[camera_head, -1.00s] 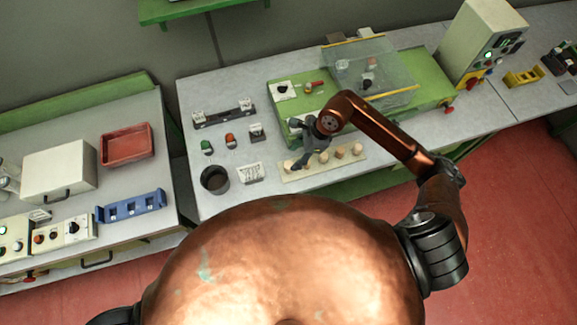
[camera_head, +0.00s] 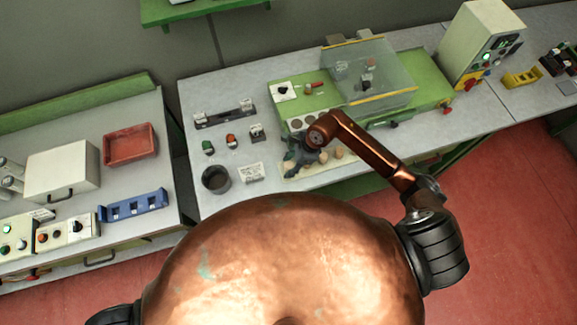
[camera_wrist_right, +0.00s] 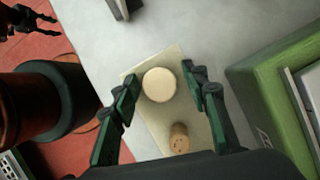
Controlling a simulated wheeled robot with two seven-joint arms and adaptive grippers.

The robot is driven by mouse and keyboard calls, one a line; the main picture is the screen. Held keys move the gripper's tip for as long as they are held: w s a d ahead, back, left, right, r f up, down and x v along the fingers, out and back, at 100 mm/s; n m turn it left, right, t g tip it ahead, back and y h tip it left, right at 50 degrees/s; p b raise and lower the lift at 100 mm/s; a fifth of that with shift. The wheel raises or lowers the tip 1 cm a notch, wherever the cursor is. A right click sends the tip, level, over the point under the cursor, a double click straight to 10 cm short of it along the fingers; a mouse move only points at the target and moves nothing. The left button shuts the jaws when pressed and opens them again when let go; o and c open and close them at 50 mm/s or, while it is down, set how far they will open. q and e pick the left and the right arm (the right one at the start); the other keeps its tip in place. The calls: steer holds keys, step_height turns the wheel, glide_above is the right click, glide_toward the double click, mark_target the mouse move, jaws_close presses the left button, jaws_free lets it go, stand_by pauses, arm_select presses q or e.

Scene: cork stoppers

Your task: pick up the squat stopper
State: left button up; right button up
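Several cork stoppers stand on a pale board (camera_head: 291,175) at the front of the bench. In the head view, my right gripper (camera_head: 299,163) is over the board's left part and hides some of them; one stopper (camera_head: 338,153) shows to its right. In the right wrist view, my right gripper (camera_wrist_right: 164,94) is open, with a wide, round-topped stopper (camera_wrist_right: 159,84) between its fingers and gaps on both sides. A narrower, speckled stopper (camera_wrist_right: 180,138) stands nearby. Heights are hard to judge from above. A dark gripper, probably my left (camera_wrist_right: 25,20), shows small at the wrist view's corner.
A dark cup (camera_head: 216,180) and a small white rack (camera_head: 251,173) stand left of the board. A green fixture (camera_head: 290,112) with a clear cover (camera_head: 385,75) lies behind it. Small parts (camera_head: 231,140) stand at the back left.

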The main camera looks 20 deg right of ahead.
steer(key=c, duration=0.6)
steer(key=shift+r, duration=0.15)
